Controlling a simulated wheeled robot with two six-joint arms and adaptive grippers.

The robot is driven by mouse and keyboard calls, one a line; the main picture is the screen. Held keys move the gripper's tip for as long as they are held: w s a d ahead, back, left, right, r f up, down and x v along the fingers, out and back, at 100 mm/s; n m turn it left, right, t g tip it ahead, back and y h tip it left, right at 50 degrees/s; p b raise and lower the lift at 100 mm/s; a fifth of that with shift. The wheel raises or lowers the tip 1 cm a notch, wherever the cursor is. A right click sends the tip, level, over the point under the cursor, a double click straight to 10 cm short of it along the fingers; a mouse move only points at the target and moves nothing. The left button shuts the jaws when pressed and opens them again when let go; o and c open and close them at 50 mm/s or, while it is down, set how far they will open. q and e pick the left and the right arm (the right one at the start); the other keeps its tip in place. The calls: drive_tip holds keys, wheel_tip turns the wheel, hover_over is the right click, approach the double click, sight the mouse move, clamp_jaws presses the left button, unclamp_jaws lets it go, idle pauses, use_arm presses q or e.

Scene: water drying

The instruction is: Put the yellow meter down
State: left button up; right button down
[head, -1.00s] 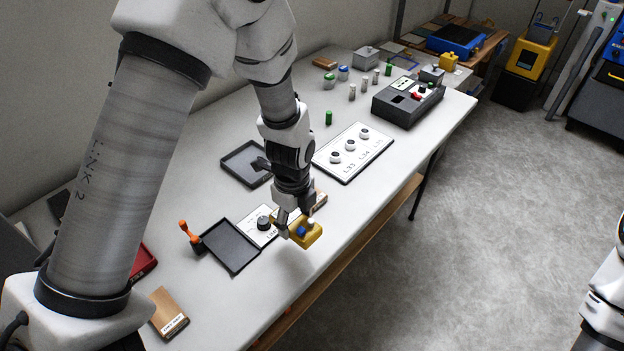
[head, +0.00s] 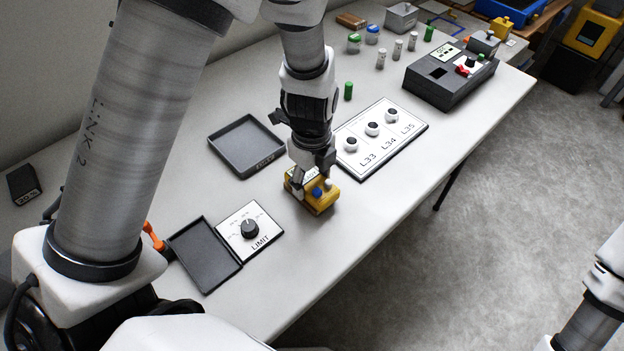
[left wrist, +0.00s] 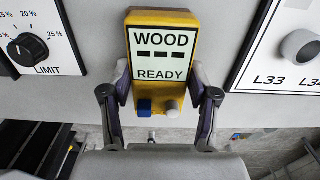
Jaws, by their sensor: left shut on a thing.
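The yellow meter (head: 319,203) has a blue and a pale button, and its screen reads WOOD and READY in the left wrist view (left wrist: 161,87). My left gripper (head: 311,181) is shut on it, with one finger on each side of its lower part. The meter is over the front part of the table, between the LIMIT dial panel (head: 262,221) and the L33–L35 board (head: 376,157). I cannot tell whether its base touches the table. My right gripper is out of view; only part of that arm shows at lower right.
The white table (head: 300,262) is clear around the meter, and its front edge is close. Two dark trays (head: 247,172) (head: 181,240) lie behind and to the left. A grey device (head: 466,92), several small vials and a green cylinder (head: 348,91) stand farther back.

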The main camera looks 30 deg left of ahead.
sight(311, 182)
use_arm(q)
drive_tip(key=shift+s+r, duration=0.15)
drive_tip(key=shift+r, duration=0.05)
drive_tip(key=shift+f, duration=0.25)
drive_tip(key=o, duration=1.5)
drive_tip(key=shift+r, duration=0.2)
drive_tip(key=shift+r, duration=0.25)
wheel_tip(311, 182, up, 12)
drive_tip(key=p, duration=0.1)
drive_tip(key=shift+f+p, duration=0.2)
drive_tip(key=shift+p, duration=0.1)
